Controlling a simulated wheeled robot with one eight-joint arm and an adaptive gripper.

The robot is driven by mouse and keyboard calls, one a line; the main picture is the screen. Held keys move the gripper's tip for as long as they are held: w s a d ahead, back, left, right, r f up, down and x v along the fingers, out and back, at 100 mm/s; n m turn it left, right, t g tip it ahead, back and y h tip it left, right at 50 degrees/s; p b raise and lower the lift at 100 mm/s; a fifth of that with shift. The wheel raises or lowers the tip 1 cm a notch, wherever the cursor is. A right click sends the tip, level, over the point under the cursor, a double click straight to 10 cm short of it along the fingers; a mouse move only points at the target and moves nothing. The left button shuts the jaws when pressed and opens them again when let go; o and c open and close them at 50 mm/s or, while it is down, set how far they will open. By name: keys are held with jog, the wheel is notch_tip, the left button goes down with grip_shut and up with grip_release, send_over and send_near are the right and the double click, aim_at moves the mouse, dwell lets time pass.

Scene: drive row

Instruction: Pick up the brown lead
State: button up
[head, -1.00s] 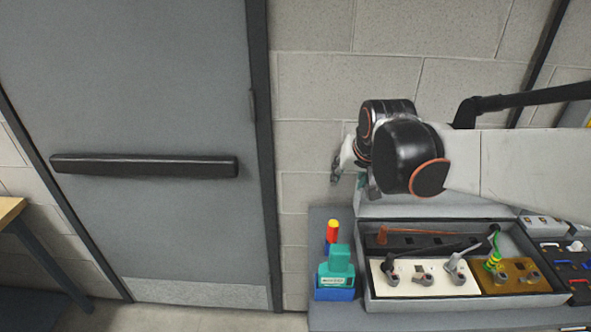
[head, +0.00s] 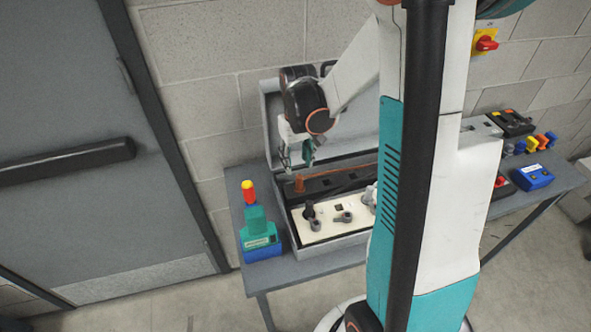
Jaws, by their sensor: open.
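The brown lead (head: 345,172) lies along the back of the open grey case (head: 335,244) on the table. Its plug end (head: 299,184) is at the left, and its right end is hidden behind my arm column. My gripper (head: 298,156) is open and empty, pointing down just above the plug end, apart from it as far as I can tell. My arm reaches in from the right.
A white panel (head: 322,229) with grey knobs fills the case front. A teal and blue device (head: 259,235) and a red-yellow item (head: 248,192) stand left of the case. A blue box (head: 533,177) sits at the right. The raised lid (head: 352,115) stands behind.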

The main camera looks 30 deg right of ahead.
aim_at(300, 176)
jog(key=shift+s+d+f, duration=0.2)
jog(key=shift+s+f, duration=0.1)
jog(key=shift+f, duration=0.4)
jog(key=f, duration=0.2)
jog(key=f+b, duration=0.1)
jog(key=f, duration=0.1)
jog(key=f+b, duration=0.1)
jog(key=f, duration=0.1)
jog(key=shift+s+a+f, duration=0.15)
jog(key=shift+s+f, duration=0.2)
jog(key=shift+f, duration=0.05)
grip_shut()
